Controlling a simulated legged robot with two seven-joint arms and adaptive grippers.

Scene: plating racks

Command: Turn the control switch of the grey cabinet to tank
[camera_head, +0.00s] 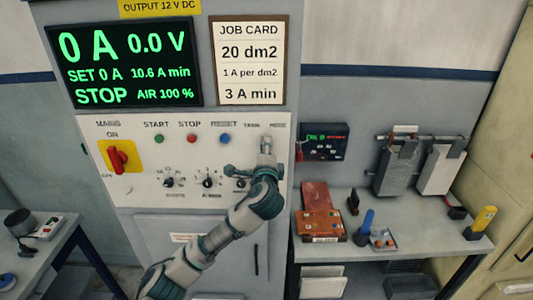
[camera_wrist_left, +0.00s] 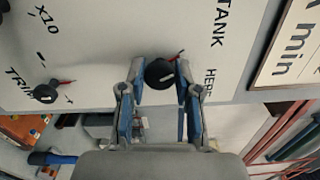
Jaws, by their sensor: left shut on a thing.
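The grey cabinet (camera_head: 152,228) stands in the middle of the head view, with a white control panel (camera_head: 125,194) under its display. My left gripper (camera_head: 265,160) is at the panel's upper right, just below the TANK and HERE labels. It hides the switch there. In the left wrist view, the black round control switch (camera_wrist_left: 160,73) sits between the tips of my left gripper (camera_wrist_left: 161,72), which is shut on it. Its red tip points up and right, toward the TANK label (camera_wrist_left: 218,22). The HERE label (camera_wrist_left: 210,83) is right of the knob. My right gripper is out of view.
A red-and-yellow mains switch (camera_head: 118,157), several coloured buttons and other knobs are on the panel. A job card (camera_head: 250,60) hangs above the gripper. A side bench (camera_head: 425,240) with tools and racks is at right. A trim knob (camera_wrist_left: 45,93) shows in the wrist view.

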